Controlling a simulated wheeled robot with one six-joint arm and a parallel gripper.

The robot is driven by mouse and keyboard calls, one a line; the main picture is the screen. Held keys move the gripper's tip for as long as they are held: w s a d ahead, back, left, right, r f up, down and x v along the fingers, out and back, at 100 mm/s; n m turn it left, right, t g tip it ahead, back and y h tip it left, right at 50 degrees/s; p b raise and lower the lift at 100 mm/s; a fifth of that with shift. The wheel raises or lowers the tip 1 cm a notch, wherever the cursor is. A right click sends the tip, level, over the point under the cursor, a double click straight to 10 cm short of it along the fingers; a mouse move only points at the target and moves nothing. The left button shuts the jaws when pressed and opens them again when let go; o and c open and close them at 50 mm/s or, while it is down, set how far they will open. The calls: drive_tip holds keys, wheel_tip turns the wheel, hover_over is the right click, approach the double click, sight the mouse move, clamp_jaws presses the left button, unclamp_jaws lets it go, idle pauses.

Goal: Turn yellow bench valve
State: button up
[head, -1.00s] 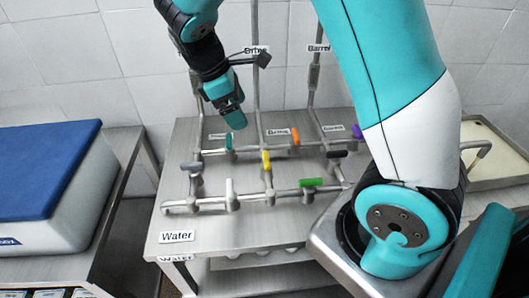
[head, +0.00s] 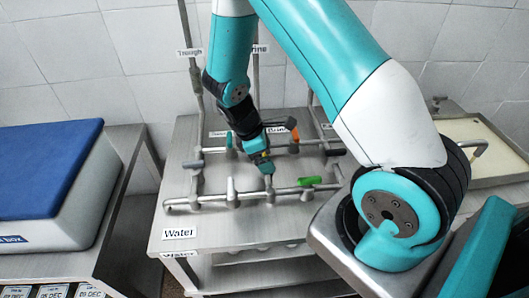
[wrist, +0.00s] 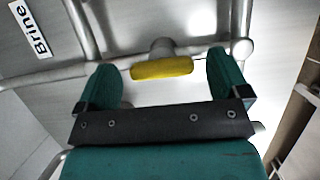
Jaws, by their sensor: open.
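The yellow valve handle (wrist: 162,68) lies crosswise on its pipe stem in the wrist view, between my two green fingertips. There is a visible gap on each side, so the fingers do not touch it. My gripper (wrist: 166,80) is open around the handle's two ends. In the head view my gripper (head: 264,165) points down at the middle of the pipe rig and hides nearly all of the yellow handle.
Close by on the pipes stand an orange handle (head: 295,132), a white handle (head: 230,186), a green handle (head: 309,181) and a grey handle (head: 192,164). The steel bench (head: 215,230) is clear in front. A blue-topped box (head: 45,165) stands at the left.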

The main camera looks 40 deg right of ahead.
drive_tip(key=shift+f, duration=0.1)
drive_tip(key=c, duration=0.9)
drive_tip(key=shift+c, duration=0.2)
drive_tip(key=shift+m, duration=0.3)
drive_tip(key=m+g+y, duration=0.1)
drive_tip(key=m, duration=0.2)
drive_tip(key=shift+w+d, duration=0.15)
drive_tip(key=m+y, duration=0.1)
drive_tip(key=m, duration=0.2)
drive_tip(key=m+g+y, duration=0.1)
drive_tip(key=m, duration=0.1)
drive_tip(key=shift+m, duration=0.4)
drive_tip(key=m, duration=0.2)
drive_tip(key=m+y, duration=0.1)
drive_tip(key=m, duration=0.1)
drive_tip(key=shift+d+y, duration=0.15)
drive_tip(key=shift+y, duration=0.15)
drive_tip(key=shift+m+t+y, duration=0.4)
drive_tip(key=shift+m+y, duration=0.3)
drive_tip(key=shift+m, duration=1.5)
